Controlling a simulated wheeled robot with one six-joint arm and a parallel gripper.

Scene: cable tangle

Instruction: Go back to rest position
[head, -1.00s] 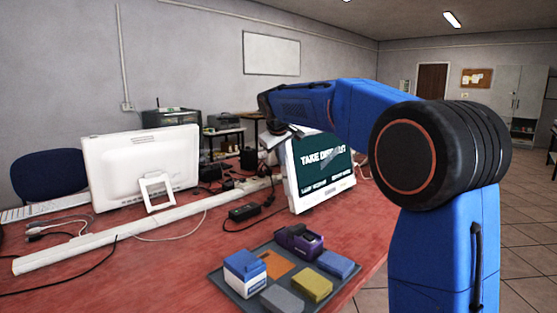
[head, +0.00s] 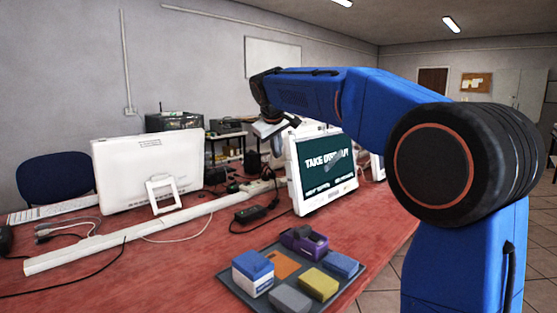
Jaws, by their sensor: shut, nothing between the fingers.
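My blue arm reaches from the right across the upper middle of the head view and bends down at its dark wrist. My gripper (head: 274,130) hangs below the wrist, small and partly hard to make out, beside the top left corner of the lit monitor (head: 325,170). It is shut and empty, above the red table (head: 200,245). Whether it touches anything behind it is hard to tell.
A grey tray (head: 232,281) with several coloured blocks lies at the table's front. A white monitor (head: 125,175) stands at the left, seen from behind. A white cable trunking (head: 120,240), cables and a black adapter (head: 256,212) lie on the table.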

